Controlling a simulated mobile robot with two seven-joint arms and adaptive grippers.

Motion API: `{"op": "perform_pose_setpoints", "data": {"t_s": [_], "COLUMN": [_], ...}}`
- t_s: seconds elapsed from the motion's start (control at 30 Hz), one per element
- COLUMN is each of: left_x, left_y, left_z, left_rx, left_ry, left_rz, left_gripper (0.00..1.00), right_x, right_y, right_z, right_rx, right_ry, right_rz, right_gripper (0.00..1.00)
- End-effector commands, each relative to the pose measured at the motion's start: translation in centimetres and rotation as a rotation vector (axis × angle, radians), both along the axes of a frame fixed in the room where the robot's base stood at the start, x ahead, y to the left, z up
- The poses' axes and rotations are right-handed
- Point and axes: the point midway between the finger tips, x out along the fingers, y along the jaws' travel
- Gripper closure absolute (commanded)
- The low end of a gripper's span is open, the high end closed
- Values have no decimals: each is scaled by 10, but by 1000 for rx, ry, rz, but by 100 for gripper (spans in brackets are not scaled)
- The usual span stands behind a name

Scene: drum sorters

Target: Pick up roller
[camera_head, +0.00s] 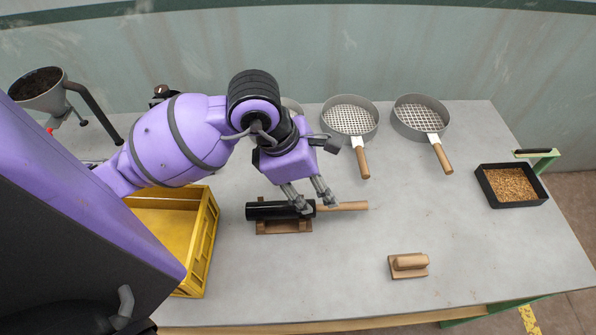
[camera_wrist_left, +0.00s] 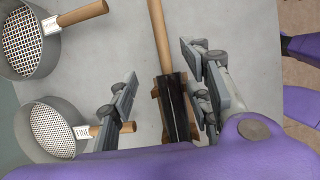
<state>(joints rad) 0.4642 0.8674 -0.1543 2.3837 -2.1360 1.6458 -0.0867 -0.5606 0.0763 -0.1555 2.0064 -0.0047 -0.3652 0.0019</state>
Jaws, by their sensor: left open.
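The roller (camera_head: 262,210) has a black cylinder and a light wooden handle (camera_head: 346,205) that points right in the head view. Its black part lies on a small wooden stand (camera_head: 284,227). My left gripper (camera_head: 315,203) is open above the roller, near where the handle meets the black part. In the left wrist view the roller (camera_wrist_left: 175,105) runs between the two spread fingers of my gripper (camera_wrist_left: 160,72), with gaps on both sides. Part of the black cylinder is hidden behind my fingers in the head view. My right gripper is not in view.
Two sieves (camera_head: 350,117) (camera_head: 420,118) with wooden handles lie at the back. A yellow crate (camera_head: 208,245) stands left of the stand. A wooden float (camera_head: 409,265) lies at the front right, and a black tray of grain (camera_head: 512,186) at the far right. The table's middle right is clear.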

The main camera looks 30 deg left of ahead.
Motion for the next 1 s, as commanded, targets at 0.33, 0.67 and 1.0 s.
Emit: {"op": "perform_pose_setpoints", "data": {"t_s": [0.33, 0.67, 1.0], "left_x": [12, 18, 18], "left_y": [-16, -23, -22], "left_z": [-40, -65, -65], "left_rx": [-9, -6, -5], "left_ry": [5, 3, 2], "left_rz": [2, 0, 0], "left_gripper": [55, 55, 82], "right_x": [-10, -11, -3], "right_y": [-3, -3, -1], "right_z": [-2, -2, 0], "right_rx": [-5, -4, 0], "right_ry": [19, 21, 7], "right_rz": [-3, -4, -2], "right_gripper": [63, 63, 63]}}
